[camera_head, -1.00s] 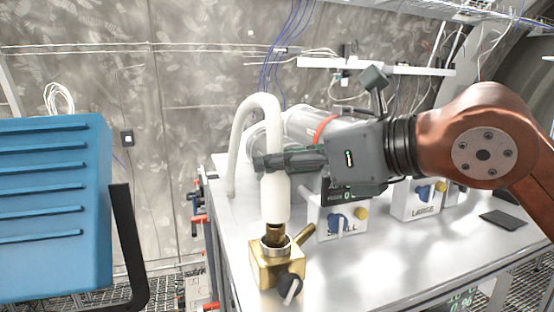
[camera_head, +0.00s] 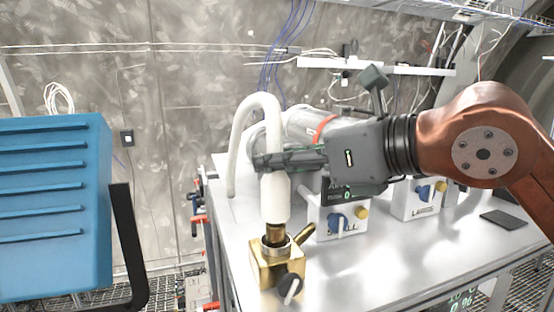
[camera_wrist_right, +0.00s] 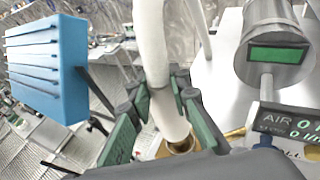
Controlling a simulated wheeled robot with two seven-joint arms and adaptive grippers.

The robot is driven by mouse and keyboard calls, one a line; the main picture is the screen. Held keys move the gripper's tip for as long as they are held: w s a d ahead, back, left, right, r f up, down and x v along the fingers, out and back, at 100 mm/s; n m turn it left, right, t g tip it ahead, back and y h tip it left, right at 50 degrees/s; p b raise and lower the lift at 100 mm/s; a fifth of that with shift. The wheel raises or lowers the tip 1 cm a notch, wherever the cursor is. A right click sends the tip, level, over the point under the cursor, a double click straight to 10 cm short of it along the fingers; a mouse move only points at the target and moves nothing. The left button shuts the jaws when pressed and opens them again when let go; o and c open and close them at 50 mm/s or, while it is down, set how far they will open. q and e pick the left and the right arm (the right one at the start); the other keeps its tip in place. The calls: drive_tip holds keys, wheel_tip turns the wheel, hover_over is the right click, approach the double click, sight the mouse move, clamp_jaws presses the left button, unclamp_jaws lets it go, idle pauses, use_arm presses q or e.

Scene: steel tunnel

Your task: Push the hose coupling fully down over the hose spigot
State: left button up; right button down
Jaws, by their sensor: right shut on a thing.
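The white hose coupling (camera_head: 276,202) hangs at the end of a curved white hose (camera_head: 258,100) and looks upright. My right gripper (camera_head: 268,160) is shut on the coupling's upper part; the coupling also shows between its green-padded fingers in the right wrist view (camera_wrist_right: 168,112). The brass hose spigot (camera_head: 275,233) stands upright on a brass block (camera_head: 278,266) directly below. Part of the spigot still shows beneath the coupling's lower rim; whether its tip is inside the coupling is hard to tell. The block also shows in the right wrist view (camera_wrist_right: 180,146). My left gripper is not in view.
The steel bench (camera_head: 400,255) has clear room at its front right. Behind the brass block stand a labelled valve box (camera_head: 338,222), a second one (camera_head: 418,200) and a grey cylinder (camera_head: 300,125). A blue ribbed box (camera_head: 55,210) is at left.

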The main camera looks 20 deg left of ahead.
sight(287, 196)
drive_tip(key=shift+f+b, duration=2.55)
drive_tip(key=shift+f, duration=0.45)
drive_tip(key=c, duration=1.7)
unclamp_jaws()
drive_tip(key=shift+d, duration=0.1)
drive_tip(key=v, duration=1.2)
